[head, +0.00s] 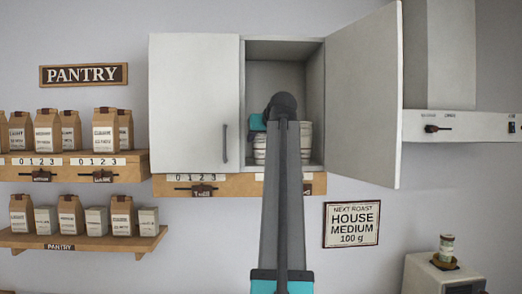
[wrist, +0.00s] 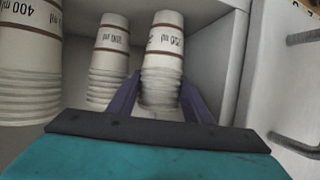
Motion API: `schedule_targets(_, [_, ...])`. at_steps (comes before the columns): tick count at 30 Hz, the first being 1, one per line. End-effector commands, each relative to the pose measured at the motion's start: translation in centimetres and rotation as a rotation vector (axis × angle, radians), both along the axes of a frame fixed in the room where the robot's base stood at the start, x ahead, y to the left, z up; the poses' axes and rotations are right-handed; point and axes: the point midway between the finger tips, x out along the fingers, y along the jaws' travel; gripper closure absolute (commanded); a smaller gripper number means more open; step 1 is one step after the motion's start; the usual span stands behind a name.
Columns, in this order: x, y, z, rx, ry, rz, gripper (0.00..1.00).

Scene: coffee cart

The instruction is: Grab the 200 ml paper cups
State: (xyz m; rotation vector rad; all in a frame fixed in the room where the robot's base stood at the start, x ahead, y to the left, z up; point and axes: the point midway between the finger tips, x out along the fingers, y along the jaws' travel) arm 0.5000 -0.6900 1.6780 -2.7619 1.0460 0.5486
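Several stacks of white paper cups stand inside the open wall cabinet; in the head view the cups (head: 302,142) show to the right of my arm. In the wrist view a cup stack (wrist: 163,60) with a brown band stands between the two purple fingers of my gripper (wrist: 160,88). The fingertips lie close along both its sides; I cannot tell whether they press on it. Its label is too blurred to read surely. A similar stack (wrist: 108,62) stands just left of it. In the head view my arm hides the fingers.
A wider cup stack marked 400 ml (wrist: 28,70) stands at far left in the wrist view. The cabinet's right door (head: 362,95) is open; its left door (head: 193,105) is shut. Pantry shelves (head: 75,240) with bags are to the left. A range hood (head: 465,125) is at right.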

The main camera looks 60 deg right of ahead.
Motion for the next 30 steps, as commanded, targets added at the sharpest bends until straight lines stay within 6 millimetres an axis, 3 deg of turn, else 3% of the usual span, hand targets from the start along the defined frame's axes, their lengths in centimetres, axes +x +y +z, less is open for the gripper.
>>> schedule_targets(1, [0.0,0.0,0.0,0.001,0.001,0.0,0.67])
schedule_targets(3, [0.0,0.0,0.0,0.001,0.001,0.0,0.79])
schedule_targets(4, [0.0,0.0,0.0,0.0,0.0,0.0,0.8])
schedule_targets(14, [0.0,0.0,0.3,0.0,0.0,0.001,0.8])
schedule_targets(28, [0.4,0.2,4.0,0.0,-0.001,0.006,0.8])
schedule_targets(30, [0.1,0.8,3.6,0.0,0.0,0.008,0.8])
